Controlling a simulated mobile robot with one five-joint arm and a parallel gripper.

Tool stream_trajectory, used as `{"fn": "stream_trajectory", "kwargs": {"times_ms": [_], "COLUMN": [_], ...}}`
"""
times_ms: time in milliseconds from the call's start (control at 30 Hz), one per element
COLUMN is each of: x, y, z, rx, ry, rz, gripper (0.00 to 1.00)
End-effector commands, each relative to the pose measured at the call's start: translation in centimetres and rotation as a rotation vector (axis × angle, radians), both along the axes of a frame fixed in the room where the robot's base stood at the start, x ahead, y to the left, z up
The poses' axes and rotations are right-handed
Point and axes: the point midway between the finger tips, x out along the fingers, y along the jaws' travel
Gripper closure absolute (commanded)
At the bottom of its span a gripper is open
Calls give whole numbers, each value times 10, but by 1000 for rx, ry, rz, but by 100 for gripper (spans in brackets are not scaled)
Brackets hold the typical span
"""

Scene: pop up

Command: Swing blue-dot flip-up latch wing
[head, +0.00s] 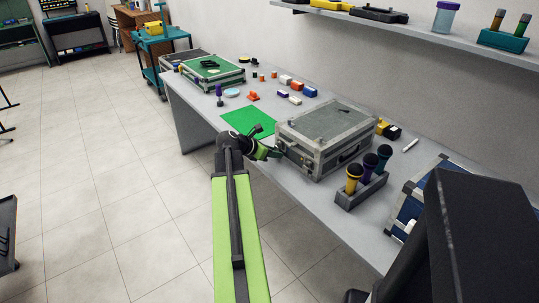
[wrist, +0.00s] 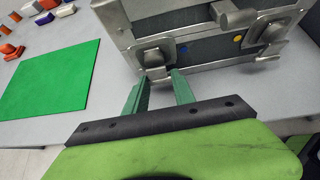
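A grey metal-edged case (head: 325,135) stands on the table; its latch side fills the top of the wrist view. Contact cannot be told. In the head view my gripper (head: 272,153) is at the case's near left corner, and the dots cannot be made out.
A flat green sheet (head: 248,122) lies left of the case, with small coloured blocks (head: 285,80) beyond. A dark holder (head: 361,190) with several microphones stands right of the case. A blue case (head: 408,211) is further right. The near table edge lies under my arm.

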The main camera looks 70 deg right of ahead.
Motion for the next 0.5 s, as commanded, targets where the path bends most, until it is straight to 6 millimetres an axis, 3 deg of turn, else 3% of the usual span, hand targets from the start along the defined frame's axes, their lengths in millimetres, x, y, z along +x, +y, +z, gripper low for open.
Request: {"fn": "stream_trajectory", "kwargs": {"times_ms": [33,133,500], "x": [1,1,8], "y": [0,0,9], "z": [1,1,2], "rx": [-1,-2,-1], "ry": [0,0,-1], "rz": [2,3,5], "gripper": [82,95,95]}}
